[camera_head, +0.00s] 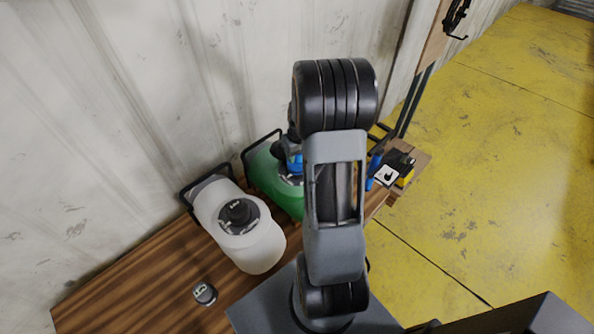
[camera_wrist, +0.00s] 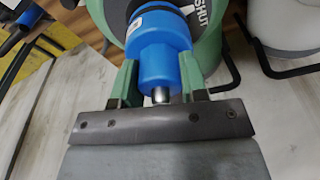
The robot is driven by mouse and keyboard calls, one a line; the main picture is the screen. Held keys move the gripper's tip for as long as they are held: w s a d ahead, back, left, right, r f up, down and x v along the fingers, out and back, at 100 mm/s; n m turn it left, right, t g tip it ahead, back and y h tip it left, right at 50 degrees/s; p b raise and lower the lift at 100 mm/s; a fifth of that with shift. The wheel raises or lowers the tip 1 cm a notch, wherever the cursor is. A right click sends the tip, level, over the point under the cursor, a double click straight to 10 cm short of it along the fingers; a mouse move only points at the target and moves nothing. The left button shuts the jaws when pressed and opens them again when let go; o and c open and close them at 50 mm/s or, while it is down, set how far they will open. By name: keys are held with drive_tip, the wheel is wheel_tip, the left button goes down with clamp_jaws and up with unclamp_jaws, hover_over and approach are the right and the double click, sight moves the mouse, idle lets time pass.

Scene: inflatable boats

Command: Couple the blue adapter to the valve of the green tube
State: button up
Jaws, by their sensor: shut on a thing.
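The blue adapter (camera_wrist: 165,52) sits between the two green fingers of my gripper (camera_wrist: 163,72), which is shut on it. In the head view the adapter (camera_head: 294,161) shows just left of my arm, over the green tube (camera_head: 262,172). The green tube also shows behind the adapter in the wrist view (camera_wrist: 207,42). The adapter's far end is against or just over the tube's dark valve (camera_wrist: 188,8). The adapter hides most of the valve, so I cannot tell whether they are coupled. My arm covers the tube's right side in the head view.
A white tube (camera_head: 258,246) with a black valve (camera_head: 239,213) stands left of the green tube on the wooden bench (camera_head: 130,290). A small dark cap (camera_head: 204,294) lies at the front. A yellow and black device (camera_head: 397,168) is at the right. The wall (camera_head: 130,110) is close behind.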

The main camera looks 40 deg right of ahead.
drive_tip(key=shift+f+b, duration=0.7)
drive_tip(key=shift+f, duration=0.15)
idle(0.6)
idle(0.3)
drive_tip(key=shift+m+h, duration=0.3)
drive_tip(key=shift+m, duration=1.8)
drive_tip(key=shift+m, duration=0.7)
drive_tip(key=shift+m+g+h, duration=0.3)
drive_tip(key=shift+m, duration=1)
